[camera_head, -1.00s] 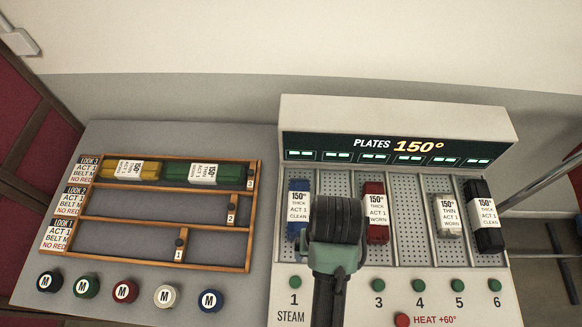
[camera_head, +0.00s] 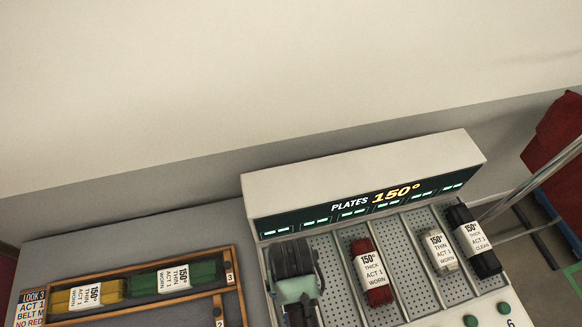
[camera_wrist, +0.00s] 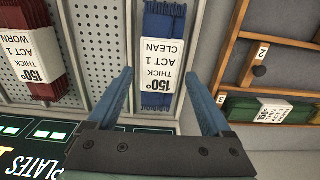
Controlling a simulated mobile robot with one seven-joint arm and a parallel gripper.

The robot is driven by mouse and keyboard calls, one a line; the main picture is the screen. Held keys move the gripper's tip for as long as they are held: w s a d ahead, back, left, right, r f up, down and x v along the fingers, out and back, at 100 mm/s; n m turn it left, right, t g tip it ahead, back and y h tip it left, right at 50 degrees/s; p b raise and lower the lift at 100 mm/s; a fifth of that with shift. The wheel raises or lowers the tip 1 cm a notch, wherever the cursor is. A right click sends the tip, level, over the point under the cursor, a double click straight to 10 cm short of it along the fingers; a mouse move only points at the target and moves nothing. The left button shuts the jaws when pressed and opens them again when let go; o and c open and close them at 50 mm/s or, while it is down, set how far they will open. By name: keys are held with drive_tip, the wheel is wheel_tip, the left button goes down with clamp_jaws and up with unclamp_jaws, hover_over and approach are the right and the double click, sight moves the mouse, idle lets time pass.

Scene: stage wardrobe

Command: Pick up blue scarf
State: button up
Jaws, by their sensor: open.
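The blue scarf (camera_wrist: 165,24) is a folded bundle with a white label reading 150°, THICK, ACT 1, CLEAN. In the wrist view it lies on a perforated plate of the machine, beyond and between my fingers. My gripper (camera_wrist: 165,86) is open, with one blue finger on each side of the label in the picture; I see no contact with the scarf.
The machine (camera_head: 365,170) reads PLATES 150°. A red scarf (camera_head: 370,272), a pale scarf (camera_head: 440,251) and a black scarf (camera_head: 473,240) lie on its other plates. At left, a wooden rack (camera_head: 130,268) holds a yellow scarf (camera_head: 95,294) and a green scarf (camera_head: 186,276).

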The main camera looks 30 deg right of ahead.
drive_tip(key=shift+f+p, duration=0.55)
drive_tip(key=shift+f, duration=2.3)
drive_tip(key=c, duration=1.2)
